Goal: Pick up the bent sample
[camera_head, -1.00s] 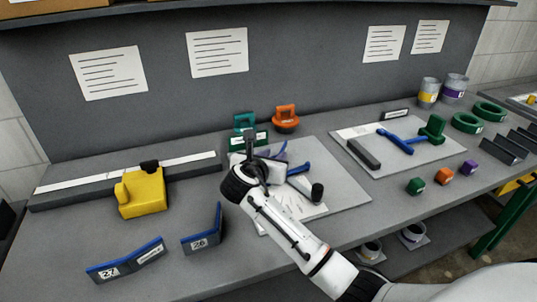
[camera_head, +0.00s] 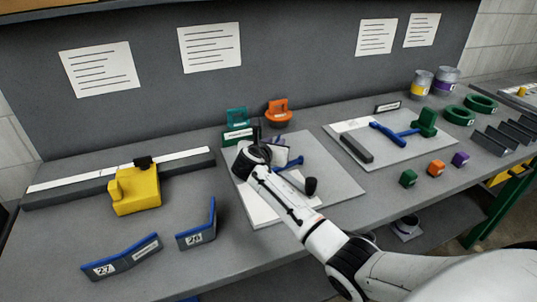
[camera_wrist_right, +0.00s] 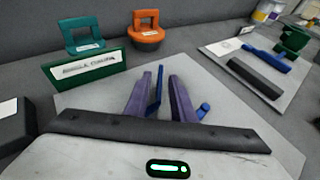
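Two bent blue-edged grey pieces lie at the front left of the bench, tagged 27 (camera_head: 121,257) and 26 (camera_head: 197,225); I cannot tell whether either is the bent sample. My right gripper (camera_head: 281,157) is over the left grey mat (camera_head: 340,180), far from both. In the right wrist view its two purple fingers (camera_wrist_right: 160,97) are apart. A thin blue piece (camera_wrist_right: 158,88) shows between them, apparently unheld, and a blue rounded end (camera_wrist_right: 203,110) is beside the right finger. In the head view a blue handle (camera_head: 290,161) lies on this mat, partly hidden. My left gripper is not in view.
A teal-handled item (camera_head: 236,117) and an orange one (camera_head: 278,110) stand behind the mat with a green sign (camera_head: 239,135). A yellow block (camera_head: 134,192) sits at left by a long bar. A second mat (camera_head: 400,152) holds a blue tool and dark bar.

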